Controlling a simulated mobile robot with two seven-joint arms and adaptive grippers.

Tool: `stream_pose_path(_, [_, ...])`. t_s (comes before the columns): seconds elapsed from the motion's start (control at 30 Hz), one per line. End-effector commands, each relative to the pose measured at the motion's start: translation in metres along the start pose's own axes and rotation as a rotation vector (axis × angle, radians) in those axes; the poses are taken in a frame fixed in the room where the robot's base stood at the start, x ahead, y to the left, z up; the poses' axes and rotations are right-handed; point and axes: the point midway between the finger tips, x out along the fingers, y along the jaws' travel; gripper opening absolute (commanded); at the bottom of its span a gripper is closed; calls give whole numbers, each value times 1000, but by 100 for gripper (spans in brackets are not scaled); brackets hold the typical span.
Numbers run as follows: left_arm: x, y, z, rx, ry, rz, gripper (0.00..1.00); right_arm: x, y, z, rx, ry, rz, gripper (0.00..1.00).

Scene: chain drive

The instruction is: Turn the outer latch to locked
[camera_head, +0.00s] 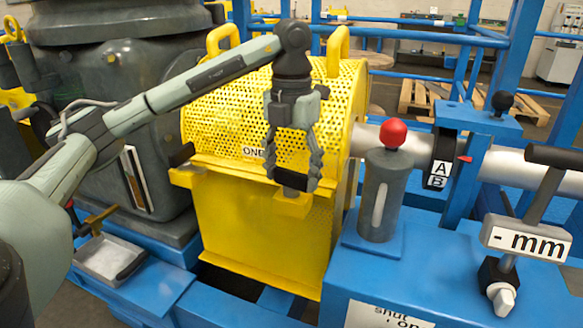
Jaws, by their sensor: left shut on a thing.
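The yellow perforated chain guard (225,125) stands in the middle with two yellow handles on top. My left gripper (291,182) points down at the guard's front, near its right side. Its fingers are closed around a small latch part just above a yellow block (292,206) on the guard's front. The fingers hide most of that part, so I cannot tell which way it is turned. Another dark latch-like part (181,155) sits at the guard's left front edge. My right gripper is not in view.
A grey cylinder (380,200) with a red ball knob (393,133) stands close to the right of the guard. A T-handle with a "- mm" plate (525,241) is at the far right. A grey tray (108,258) lies at lower left. Blue frame rails surround the guard.

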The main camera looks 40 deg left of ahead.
Motion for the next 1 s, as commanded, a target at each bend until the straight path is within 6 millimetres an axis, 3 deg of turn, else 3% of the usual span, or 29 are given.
stream_pose_path(0.33, [0, 0, 0, -143, 0, 0, 36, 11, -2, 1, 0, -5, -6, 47])
stream_pose_path(0.87, [0, 0, 0, -171, -1, 0, 36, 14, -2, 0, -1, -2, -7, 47])
stream_pose_path(0.9, [0, 0, 0, -171, -1, 0, 66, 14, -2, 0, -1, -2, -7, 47])
stream_pose_path(1.0, [0, 0, 0, -171, -1, 0, 79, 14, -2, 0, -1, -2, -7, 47])
